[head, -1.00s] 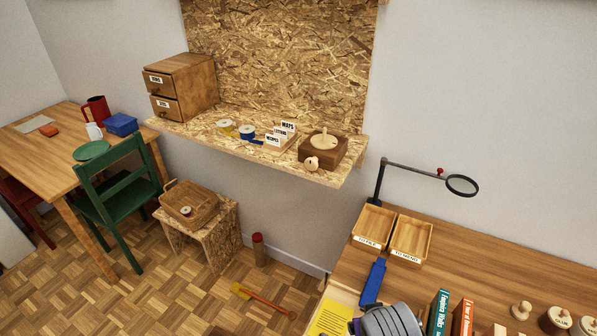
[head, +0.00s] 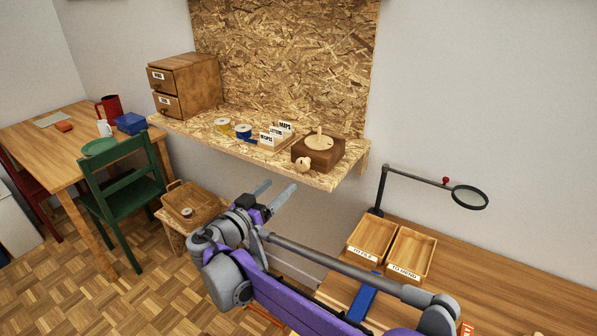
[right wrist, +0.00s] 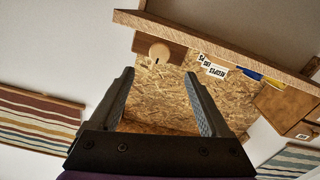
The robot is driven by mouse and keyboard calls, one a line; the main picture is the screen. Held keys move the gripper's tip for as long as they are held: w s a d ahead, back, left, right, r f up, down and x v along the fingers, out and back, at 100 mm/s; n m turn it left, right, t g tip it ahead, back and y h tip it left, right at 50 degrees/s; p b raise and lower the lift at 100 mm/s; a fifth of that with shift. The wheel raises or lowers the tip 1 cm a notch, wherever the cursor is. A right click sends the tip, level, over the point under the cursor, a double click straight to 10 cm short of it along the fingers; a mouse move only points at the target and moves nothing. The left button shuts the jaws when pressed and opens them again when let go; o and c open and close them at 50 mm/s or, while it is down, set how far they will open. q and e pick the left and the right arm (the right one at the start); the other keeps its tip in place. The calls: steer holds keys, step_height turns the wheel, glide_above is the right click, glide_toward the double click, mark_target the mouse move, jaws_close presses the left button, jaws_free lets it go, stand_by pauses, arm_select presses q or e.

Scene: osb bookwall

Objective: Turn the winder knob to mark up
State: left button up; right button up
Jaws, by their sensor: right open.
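The winder is a dark brown wooden box (head: 318,155) near the right end of the chipboard shelf, with a pale disc and peg on top. Its round pale knob (head: 303,164) is on the box's front. In the right wrist view, which is upside down, the knob (right wrist: 160,50) shows a small dark mark toward its lower edge in the picture. My right gripper (head: 276,193) is open and empty, in front of and below the shelf, apart from the knob. In the right wrist view its fingers (right wrist: 159,76) point toward the shelf. My left gripper is out of view.
Card dividers (head: 272,140) and tape rolls (head: 243,131) lie left of the winder on the shelf (head: 200,133); a drawer cabinet (head: 190,82) stands at its left end. A magnifier arm (head: 425,173) and two trays rise from the desk at right. Air before the knob looks clear.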

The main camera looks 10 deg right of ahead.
mark_target(301, 166)
steer(key=x, duration=1)
steer(key=shift+w+d, duration=0.2)
steer(key=shift+d, duration=0.05)
